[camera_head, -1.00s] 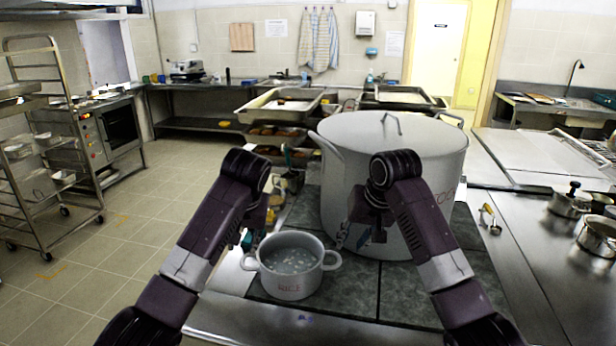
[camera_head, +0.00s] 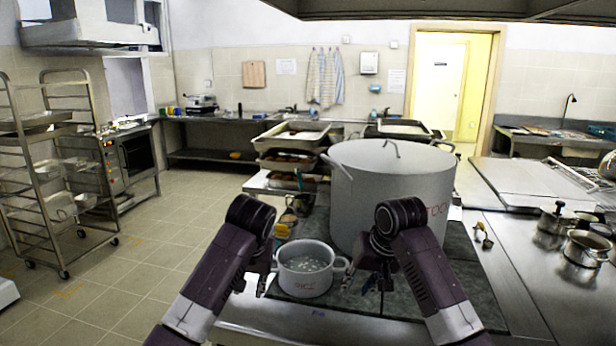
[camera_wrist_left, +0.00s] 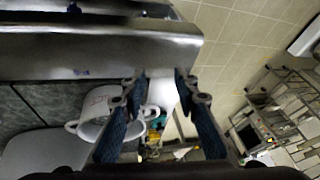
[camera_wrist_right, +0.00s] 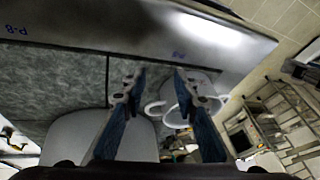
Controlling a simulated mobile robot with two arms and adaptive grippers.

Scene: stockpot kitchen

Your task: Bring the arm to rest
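My left gripper (camera_head: 263,284) is just left of the small white pot, pointing downward. In the left wrist view its two blue-padded fingers (camera_wrist_left: 158,84) stand apart with nothing between the tips. My right gripper (camera_head: 368,283) is in front of the large stockpot's lower part, right of the small pot. In the right wrist view its fingers (camera_wrist_right: 158,78) are also apart and empty. Both forearms reach forward from the bottom of the head view.
The large lidded stockpot (camera_head: 392,190) and the small two-handled pot (camera_head: 305,272) with red lettering stand on the dark tiled cooktop (camera_head: 420,290). Small metal pots (camera_head: 586,247) stand at right. A wire rack (camera_head: 50,180) stands at left, with open floor (camera_head: 165,235) between.

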